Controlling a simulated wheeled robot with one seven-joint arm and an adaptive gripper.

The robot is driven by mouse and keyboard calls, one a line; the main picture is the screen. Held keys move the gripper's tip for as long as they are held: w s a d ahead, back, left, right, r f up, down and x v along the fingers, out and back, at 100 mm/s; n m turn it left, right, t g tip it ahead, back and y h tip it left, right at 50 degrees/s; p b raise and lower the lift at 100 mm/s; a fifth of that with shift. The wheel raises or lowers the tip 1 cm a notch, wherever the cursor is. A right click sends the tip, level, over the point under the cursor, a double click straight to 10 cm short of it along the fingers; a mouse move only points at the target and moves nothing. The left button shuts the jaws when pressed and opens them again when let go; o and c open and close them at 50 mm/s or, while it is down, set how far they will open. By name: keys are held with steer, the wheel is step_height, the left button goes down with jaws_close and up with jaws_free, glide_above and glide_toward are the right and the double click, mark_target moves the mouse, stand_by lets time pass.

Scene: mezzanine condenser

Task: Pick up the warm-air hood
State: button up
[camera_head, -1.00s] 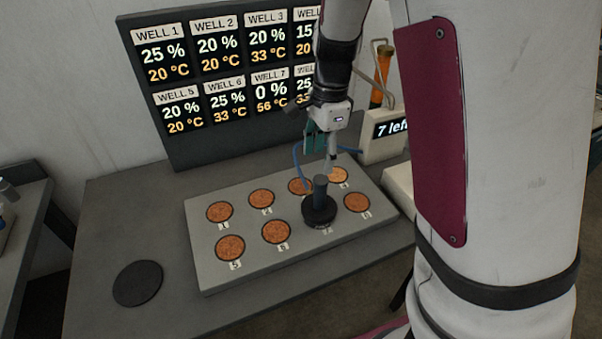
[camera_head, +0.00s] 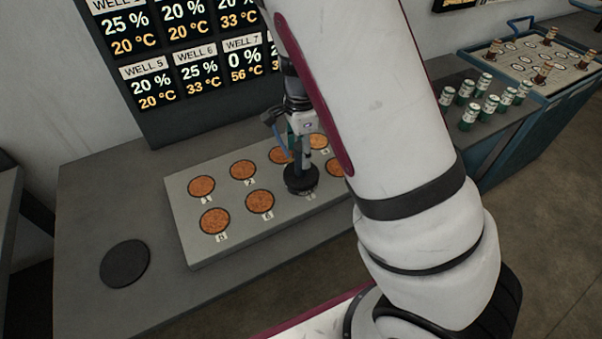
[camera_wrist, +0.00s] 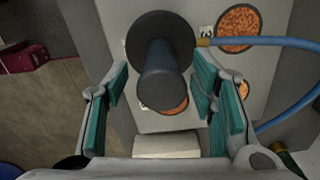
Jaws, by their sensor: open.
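The warm-air hood (camera_head: 300,182) is a black round disc with an upright dark grey handle. It sits over the well labelled 7 on the grey well block (camera_head: 188,243). In the wrist view the hood (camera_wrist: 142,42) has a blue hose (camera_wrist: 270,42) joined to its side by a brass fitting. My gripper (camera_wrist: 163,88) is open, with teal-padded fingers on either side of the handle and a visible gap on both sides. In the head view my gripper (camera_head: 302,142) is just above the hood, partly hidden by my arm.
Other wells hold orange-brown discs. A flat black round pad (camera_head: 125,264) lies on the bench left of the block. A display board (camera_head: 170,120) stands behind; WELL 7 reads 0 % and 56 °C. Several green-and-white cans (camera_head: 470,116) and a tray (camera_head: 520,72) with bottles are at right.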

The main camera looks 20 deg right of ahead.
step_height(320, 180, down, 4)
steer(key=shift+d+f, duration=0.1)
steer(key=shift+f, duration=0.1)
jaws_close()
steer(key=shift+w+r, duration=0.1)
steer(key=shift+r, duration=0.85)
steer(key=shift+s+r, duration=0.2)
steer(key=shift+r, duration=0.3)
steer(key=shift+s+r, duration=0.2)
steer(key=shift+r, duration=0.25)
steer(key=s+a+r+p, duration=0.1)
steer(key=s, duration=1.4)
steer(key=shift+s+r, duration=0.15)
